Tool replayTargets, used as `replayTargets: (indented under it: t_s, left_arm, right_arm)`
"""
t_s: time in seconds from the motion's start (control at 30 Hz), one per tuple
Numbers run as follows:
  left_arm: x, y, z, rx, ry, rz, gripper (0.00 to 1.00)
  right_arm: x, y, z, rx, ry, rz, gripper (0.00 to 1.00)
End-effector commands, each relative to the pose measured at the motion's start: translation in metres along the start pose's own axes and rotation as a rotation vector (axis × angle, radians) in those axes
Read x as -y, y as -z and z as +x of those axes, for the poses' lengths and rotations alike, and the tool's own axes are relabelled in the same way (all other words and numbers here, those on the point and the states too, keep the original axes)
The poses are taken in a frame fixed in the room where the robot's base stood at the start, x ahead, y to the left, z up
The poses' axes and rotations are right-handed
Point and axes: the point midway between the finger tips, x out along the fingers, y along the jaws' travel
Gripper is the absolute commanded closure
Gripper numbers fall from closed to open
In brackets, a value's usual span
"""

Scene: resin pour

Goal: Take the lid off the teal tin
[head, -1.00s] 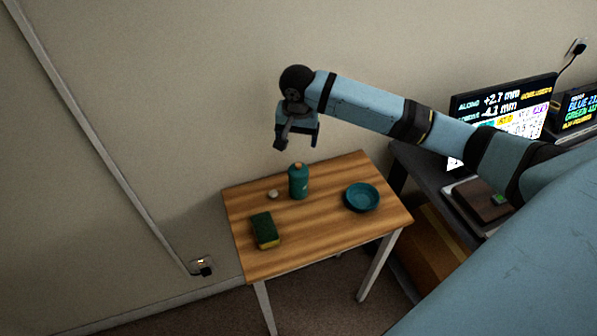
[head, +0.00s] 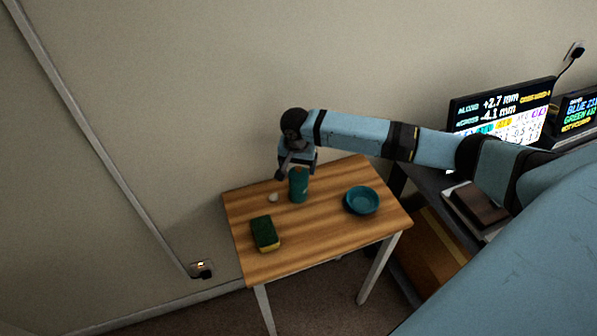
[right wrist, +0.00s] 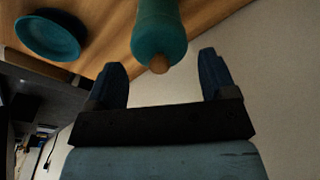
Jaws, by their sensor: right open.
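The teal tin (head: 298,188) stands upright on the small wooden table. My right gripper (head: 295,174) is just above it and hides its top in the head view. In the right wrist view the tin (right wrist: 160,28) shows with a tan knob (right wrist: 159,64) at its lid end. There my open right gripper (right wrist: 167,75) has one finger on each side of the knob's line, with nothing between them touching. My left gripper is not in view.
The wooden table (head: 318,240) also holds a teal bowl (head: 362,200) at right, a green and yellow sponge (head: 264,233) at front left and a small pale round object (head: 272,198) left of the tin. A desk with screens (head: 500,112) stands at right.

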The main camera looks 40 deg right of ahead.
Motion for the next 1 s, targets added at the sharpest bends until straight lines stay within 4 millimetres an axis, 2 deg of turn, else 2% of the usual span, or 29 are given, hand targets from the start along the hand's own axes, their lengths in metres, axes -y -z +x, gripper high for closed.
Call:
replayTargets:
  t_s: [0.1, 0.37, 0.47, 0.6, 0.63, 0.77, 1.0]
  left_arm:
    - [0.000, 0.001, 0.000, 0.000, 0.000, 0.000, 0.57]
    - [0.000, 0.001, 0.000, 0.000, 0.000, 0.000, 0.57]
    - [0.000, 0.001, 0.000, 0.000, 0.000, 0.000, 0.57]
    - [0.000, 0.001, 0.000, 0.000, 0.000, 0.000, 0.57]
    - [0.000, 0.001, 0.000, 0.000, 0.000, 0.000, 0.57]
    - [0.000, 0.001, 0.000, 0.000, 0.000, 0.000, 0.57]
    - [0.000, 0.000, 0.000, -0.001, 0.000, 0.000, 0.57]
  right_arm:
    - [-0.001, 0.001, 0.013, -0.001, -0.001, 0.000, 0.22]
    - [-0.001, 0.001, 0.017, -0.002, 0.001, 0.000, 0.22]
    - [-0.001, 0.001, 0.017, -0.002, 0.001, 0.000, 0.41]
    - [-0.001, 0.001, 0.017, -0.002, 0.000, 0.000, 0.73]
    - [-0.001, 0.001, 0.017, -0.002, 0.000, 0.000, 0.77]
    - [-0.001, 0.000, 0.017, -0.001, -0.001, 0.000, 0.84]
    - [-0.002, 0.000, 0.019, 0.000, -0.003, -0.001, 0.85]
